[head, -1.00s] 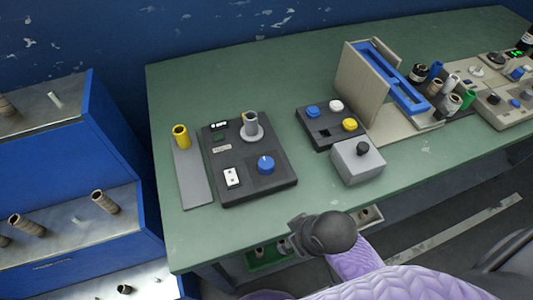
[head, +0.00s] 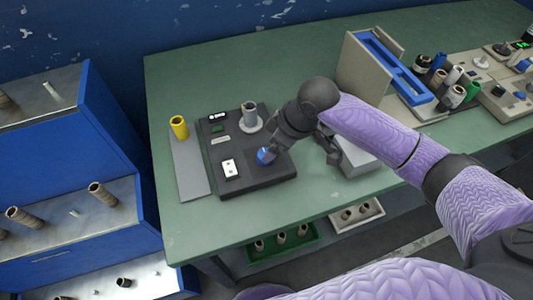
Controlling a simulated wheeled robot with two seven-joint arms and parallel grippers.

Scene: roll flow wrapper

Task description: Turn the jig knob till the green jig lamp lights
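The black jig (head: 265,180) lies on the green table at the left. Its blue knob (head: 262,156) is on the front right part and partly covered by my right gripper (head: 269,152). The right gripper's fingertips are at the knob; whether they are closed on it is too small to tell. A small dark green patch (head: 218,128), perhaps the lamp, shows on the jig's back left and looks unlit. A grey roll (head: 249,108) stands upright on the jig's round plate. My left gripper is not in view.
A yellow roll (head: 179,127) stands on a grey strip beside the jig. My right arm crosses over the button panel and grey box (head: 358,165). A blue-framed beige stand (head: 362,75) and several rolls are farther right. Blue shelves (head: 115,150) stand left.

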